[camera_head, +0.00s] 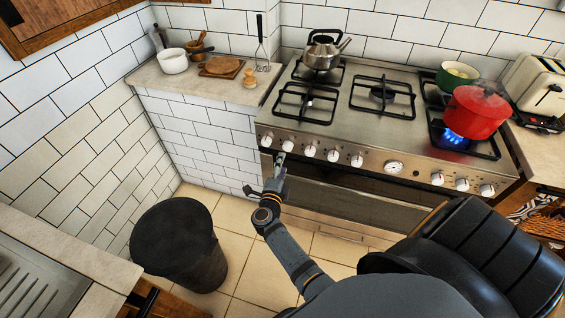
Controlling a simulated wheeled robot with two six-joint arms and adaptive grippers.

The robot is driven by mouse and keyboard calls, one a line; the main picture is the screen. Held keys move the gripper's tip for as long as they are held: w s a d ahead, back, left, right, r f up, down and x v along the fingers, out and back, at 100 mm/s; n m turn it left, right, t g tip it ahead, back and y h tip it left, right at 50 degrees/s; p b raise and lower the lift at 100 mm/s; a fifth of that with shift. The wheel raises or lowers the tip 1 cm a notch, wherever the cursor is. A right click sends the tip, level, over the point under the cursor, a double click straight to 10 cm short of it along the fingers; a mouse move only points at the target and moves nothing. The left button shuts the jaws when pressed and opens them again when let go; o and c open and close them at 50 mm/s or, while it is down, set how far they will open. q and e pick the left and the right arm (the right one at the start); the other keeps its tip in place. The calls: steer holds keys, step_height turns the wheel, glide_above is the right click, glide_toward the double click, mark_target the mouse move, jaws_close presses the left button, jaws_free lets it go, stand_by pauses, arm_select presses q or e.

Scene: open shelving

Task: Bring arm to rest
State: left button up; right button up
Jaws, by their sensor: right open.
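My right arm (301,262) reaches up from the bottom middle. Its gripper (279,163) is open and points at the left end of the stove's front panel, just by the leftmost knobs (288,146). It looks empty. I cannot tell whether a fingertip touches a knob. The stove (345,120) has a blue flame (453,137) lit at its right burner, under a red pot (476,112). My left gripper is not in view.
A kettle (322,52) stands on the back left burner. A dark bin (180,245) stands on the tiled floor left of my arm. A small counter (205,82) with a white pot (173,61) is left of the stove.

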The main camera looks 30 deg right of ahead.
stand_by(0.3)
steer(key=s+a+f+n+g+y+p, duration=0.1)
steer(key=s+a+f+n+y, duration=0.35)
steer(key=f, duration=0.45)
steer(key=s+a+f+n+y, duration=0.1)
steer(key=s+f+n+y, duration=0.2)
steer(key=s+f+n, duration=0.45)
steer(key=s+a+f+n+g+y+p, duration=0.1)
steer(key=s+a+f+n+y, duration=0.25)
steer(key=f+n, duration=0.55)
steer(key=s+d+f+n+g, duration=0.1)
steer(key=s+d+f+g, duration=0.1)
steer(key=s, duration=0.7)
steer(key=s+d+f+n+g, duration=0.2)
steer(key=s+f+g, duration=0.2)
steer(key=s, duration=0.5)
steer(key=s+d+f+n+g+p, duration=0.1)
steer(key=s+d+f+n+g, duration=0.1)
steer(key=s+f, duration=0.4)
steer(key=s+g, duration=0.1)
steer(key=s, duration=0.3)
steer(key=shift+f, duration=0.4)
